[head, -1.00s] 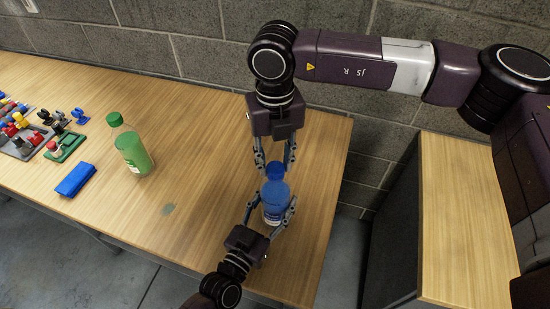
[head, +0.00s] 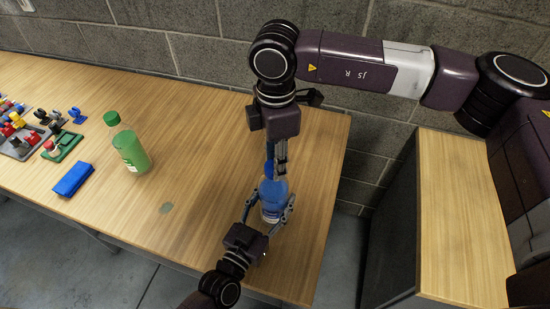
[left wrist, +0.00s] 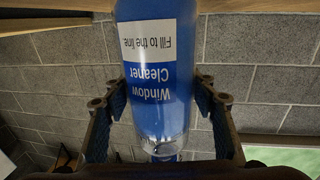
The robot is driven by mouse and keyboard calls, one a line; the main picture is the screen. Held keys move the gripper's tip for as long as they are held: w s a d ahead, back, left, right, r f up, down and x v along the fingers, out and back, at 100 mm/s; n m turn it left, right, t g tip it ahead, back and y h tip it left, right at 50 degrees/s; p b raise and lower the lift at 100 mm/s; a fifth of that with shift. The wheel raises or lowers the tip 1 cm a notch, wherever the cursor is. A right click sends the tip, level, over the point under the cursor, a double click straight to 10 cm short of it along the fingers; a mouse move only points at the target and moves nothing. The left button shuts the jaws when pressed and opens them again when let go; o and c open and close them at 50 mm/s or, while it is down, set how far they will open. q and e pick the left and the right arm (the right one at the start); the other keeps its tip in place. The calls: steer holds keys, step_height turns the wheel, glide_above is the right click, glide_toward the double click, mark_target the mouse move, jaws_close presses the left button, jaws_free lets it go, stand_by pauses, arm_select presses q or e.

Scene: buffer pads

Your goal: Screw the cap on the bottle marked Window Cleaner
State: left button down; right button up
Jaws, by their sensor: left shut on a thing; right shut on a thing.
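The Window Cleaner bottle (head: 272,197), clear with blue liquid, stands on the table near its right end. Its label reads "Window Cleaner" upside down in the left wrist view (left wrist: 158,75). My left gripper (head: 269,207) is shut around the bottle's body, one finger on each side. The blue cap (head: 269,170) is at the bottle's top. My right gripper (head: 276,165) points down from above and is shut on the cap; its fingers partly hide it. Whether the cap is fully seated I cannot tell.
A green bottle with a green cap (head: 130,150) stands to the left. A concrete block wall (head: 200,60) is behind the table.

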steer(key=m, duration=0.2)
steer(key=a+m, duration=0.1)
steer(key=shift+s+a, duration=0.1)
steer(key=shift+s, duration=0.15)
steer(key=shift+w+d+m, duration=0.1)
steer(key=shift+d+m, duration=0.15)
steer(key=shift+m, duration=0.55)
steer(key=shift+w+d+m, duration=0.1)
steer(key=shift+d+m, duration=0.3)
steer(key=o, duration=0.7)
steer(key=shift+c, duration=0.5)
